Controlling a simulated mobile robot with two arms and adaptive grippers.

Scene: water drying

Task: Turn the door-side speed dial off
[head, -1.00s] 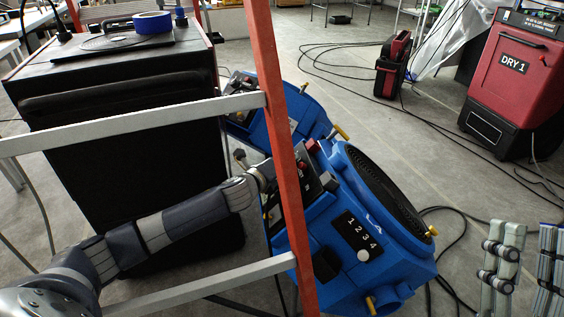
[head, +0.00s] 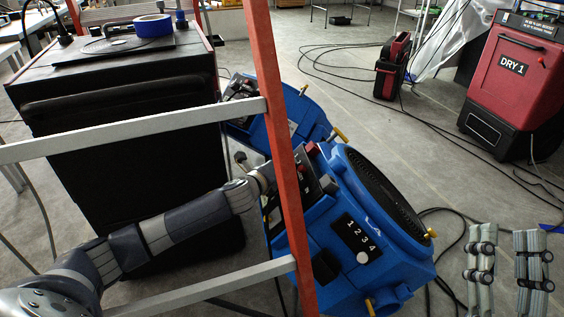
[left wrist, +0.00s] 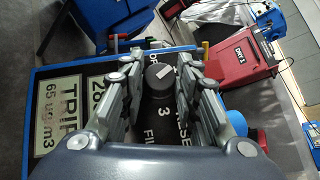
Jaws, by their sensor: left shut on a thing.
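A round black dial (left wrist: 157,80) with a pale mark on its top stands on a dark, blue-edged panel (left wrist: 70,72) in the left wrist view. My left gripper (left wrist: 158,72) has its fingers on both sides of the dial, shut on it. In the head view my left arm reaches the control panel (head: 322,180) of the nearer blue blower, behind a red ladder rail; its fingertips and the dial are hidden there. A "3" shows below the dial. I cannot tell whether this is the door-side one. My right gripper (head: 507,270) is open and empty at the lower right.
The red ladder rail (head: 280,150) and its grey rungs cross in front of my left arm. A second blue blower (head: 278,115) stands behind. A black cabinet (head: 130,150) is left. A red "DRY 1" unit (head: 515,72) and cables lie right; floor between is partly clear.

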